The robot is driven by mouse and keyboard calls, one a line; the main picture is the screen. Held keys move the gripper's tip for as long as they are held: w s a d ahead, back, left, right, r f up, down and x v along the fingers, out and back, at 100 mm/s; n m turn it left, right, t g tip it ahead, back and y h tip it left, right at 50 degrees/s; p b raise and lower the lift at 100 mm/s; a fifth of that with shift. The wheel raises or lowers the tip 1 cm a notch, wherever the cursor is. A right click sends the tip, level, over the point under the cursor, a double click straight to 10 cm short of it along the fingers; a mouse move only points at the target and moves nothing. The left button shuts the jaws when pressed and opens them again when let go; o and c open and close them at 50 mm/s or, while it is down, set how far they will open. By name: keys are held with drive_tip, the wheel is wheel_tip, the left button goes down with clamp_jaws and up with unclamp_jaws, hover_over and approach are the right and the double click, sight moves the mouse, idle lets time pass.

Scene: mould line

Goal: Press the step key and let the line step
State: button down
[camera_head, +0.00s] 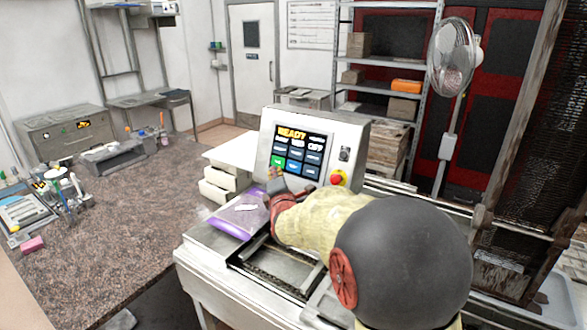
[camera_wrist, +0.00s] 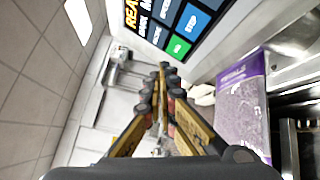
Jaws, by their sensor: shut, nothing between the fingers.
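The control panel (camera_head: 320,130) is a pale box with a dark screen reading READY in yellow above rows of keys. The blue step key (camera_wrist: 192,22) reads STEP in the wrist view, beside a green key (camera_wrist: 178,47). In the head view the green key (camera_head: 277,161) is at the lower left of the screen. My gripper (camera_head: 273,174) is low at the screen's left corner, with its shut, empty fingertips (camera_wrist: 166,72) near the green key in the wrist view. They appear apart from the screen; the exact gap is unclear.
A red stop button (camera_head: 338,178) sits right of the screen. A purple-edged pack (camera_head: 230,222) lies below my gripper, beside the open line track (camera_head: 270,272). A speckled worktop (camera_head: 120,220) is at left, and a fan (camera_head: 453,60) stands at right.

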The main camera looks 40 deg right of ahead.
sight(294, 167)
drive_tip(key=shift+w+d+f+b, duration=0.25)
drive_tip(key=shift+w+d+f, duration=0.1)
drive_tip(key=shift+d, duration=0.65)
drive_tip(key=shift+w+d+f+b, duration=0.2)
drive_tip(key=shift+w+d+f, duration=0.2)
drive_tip(key=shift+d, duration=0.6)
drive_tip(key=shift+w+d+f+b, duration=0.25)
drive_tip(key=shift+w+d+f, duration=0.1)
drive_tip(key=shift+d, duration=0.65)
drive_tip(key=shift+f, duration=0.1)
drive_tip(key=shift+d+b, duration=0.4)
drive_tip(key=shift+b, duration=0.15)
drive_tip(key=shift+w+d+f+b, duration=0.15)
drive_tip(key=shift+d+b, duration=0.1)
drive_tip(key=shift+b, duration=0.05)
drive_tip(key=shift+a, duration=0.1)
drive_tip(key=shift+s+a+r+b, duration=0.25)
drive_tip(key=shift+a+b, duration=0.2)
drive_tip(key=shift+a, duration=0.15)
